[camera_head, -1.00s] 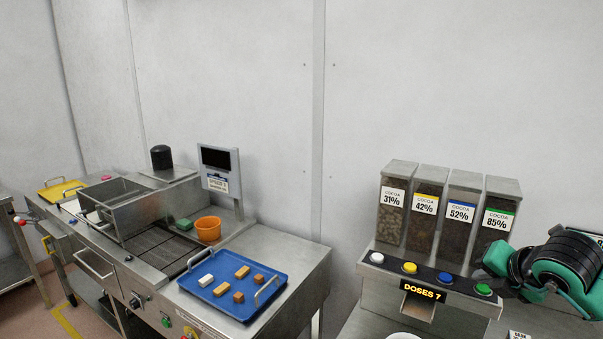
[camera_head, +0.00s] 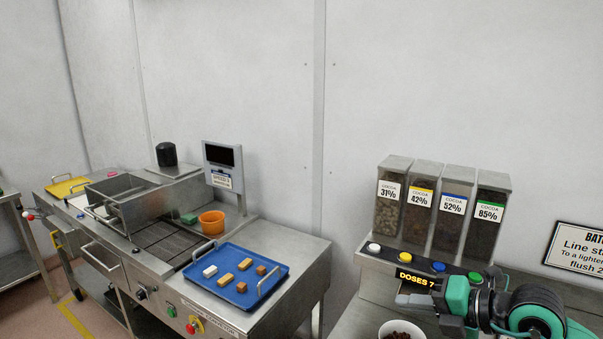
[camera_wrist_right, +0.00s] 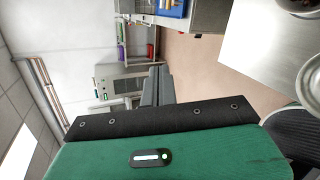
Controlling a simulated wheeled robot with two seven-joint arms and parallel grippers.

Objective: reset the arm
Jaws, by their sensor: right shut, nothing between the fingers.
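My right gripper (camera_head: 418,299) is in front of the cocoa dispenser (camera_head: 377,251) in the head view, at the lower right, just above and beside a white bowl (camera_head: 384,329). Its fingers point left and are shut with nothing between them. In the right wrist view the closed grey fingers (camera_wrist_right: 157,86) stick out past the green gripper body, with open room ahead of them. The gripper covers part of the dispenser's dose display. My left gripper is not in view.
The dispenser has several cocoa hoppers and coloured buttons. At left, a steel conveyor bench carries a blue tray (camera_head: 232,296) with small coloured bars, an orange tub (camera_head: 211,224) and a screen (camera_head: 222,157). A wall sign (camera_head: 580,246) is at right. A gap separates the benches.

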